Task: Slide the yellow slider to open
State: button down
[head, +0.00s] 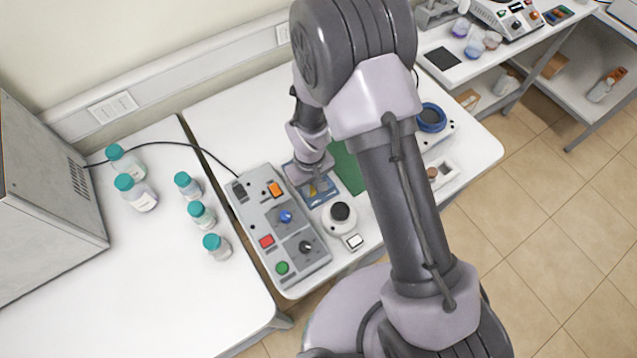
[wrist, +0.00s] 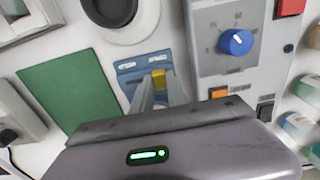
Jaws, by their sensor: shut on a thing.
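The yellow slider (wrist: 159,77) sits on a blue panel (wrist: 131,74) that lies on the white table. In the wrist view my gripper (wrist: 158,90) has its two fingers close together at the yellow slider, shut on it. The fingers hide the slider's lower part and much of the panel's middle. In the head view the blue panel (head: 322,194) shows under my gripper (head: 316,181), between the grey control box and a green mat. The slider is mostly hidden there.
The grey control box (head: 254,217) with knobs and buttons stands just left of the blue panel. A round white device (head: 340,217) is close in front. The green mat (head: 347,168) lies to the right. Several teal-capped bottles (head: 203,215) stand on the left table.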

jog(key=shift+a, duration=0.1)
jog(key=c, duration=1.4)
grip_release()
jog(key=shift+o, duration=0.4)
jog(key=shift+s+a, duration=0.15)
jog(key=shift+a, duration=0.05)
jog(key=shift+d, duration=0.1)
notch_tip(320, 180, up, 18)
jog(key=p, duration=0.2)
jog(key=shift+f, duration=0.25)
